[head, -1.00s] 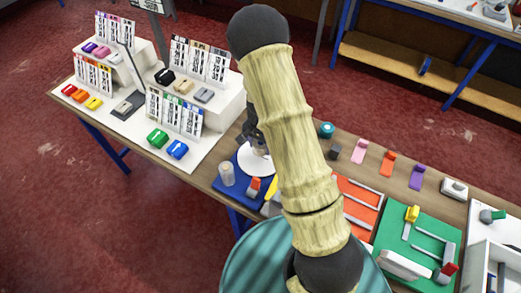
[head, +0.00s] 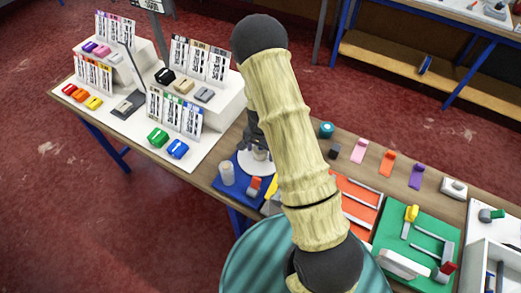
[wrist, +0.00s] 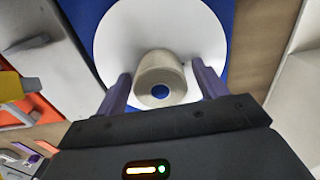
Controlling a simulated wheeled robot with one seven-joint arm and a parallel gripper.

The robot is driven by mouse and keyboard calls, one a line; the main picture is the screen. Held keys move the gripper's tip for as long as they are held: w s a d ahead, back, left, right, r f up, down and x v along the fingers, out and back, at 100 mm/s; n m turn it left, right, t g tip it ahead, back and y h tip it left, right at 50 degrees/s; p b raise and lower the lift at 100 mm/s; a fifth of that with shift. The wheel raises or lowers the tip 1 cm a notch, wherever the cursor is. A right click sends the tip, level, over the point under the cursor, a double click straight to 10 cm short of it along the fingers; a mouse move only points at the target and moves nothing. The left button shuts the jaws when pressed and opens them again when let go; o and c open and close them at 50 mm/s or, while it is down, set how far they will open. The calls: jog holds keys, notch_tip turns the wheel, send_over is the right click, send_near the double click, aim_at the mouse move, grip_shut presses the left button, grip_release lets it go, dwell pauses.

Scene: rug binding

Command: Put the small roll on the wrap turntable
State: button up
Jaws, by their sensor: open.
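The small roll (wrist: 160,66), a pale beige cylinder with a blue spot at its core, stands on the white round plate of the wrap turntable (wrist: 115,38). In the head view the roll (head: 260,154) shows small on the white turntable plate (head: 255,168), partly hidden by my arm. My gripper (wrist: 163,88) is open, with one dark finger on each side of the roll. I cannot tell whether either finger touches it. In the head view my gripper (head: 254,132) is mostly hidden behind my arm.
The turntable is on a blue board (head: 228,188), with another whitish cylinder (head: 227,174) and a red-and-grey piece (head: 254,186) nearby. An orange tray (head: 358,205) and a green board (head: 423,228) lie to the right. A white display stand (head: 215,110) is at left.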

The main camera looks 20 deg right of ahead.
jog(key=shift+r, duration=0.1)
notch_tip(320, 180, up, 12)
jog(key=p, duration=0.9)
jog(key=shift+r, duration=0.1)
jog(key=s+r+n+t, duration=0.1)
jog(key=s+r+n, duration=0.3)
jog(key=s+r, duration=0.3)
jog(key=s+r+n+t, duration=0.1)
jog(key=s+r+n, duration=0.4)
jog(key=r, duration=0.9)
jog(key=s, duration=0.3)
jog(key=shift+s+r+t, duration=0.15)
jog(key=shift+r+t, duration=0.1)
jog(key=shift+t, duration=0.05)
jog(key=shift+f, duration=0.15)
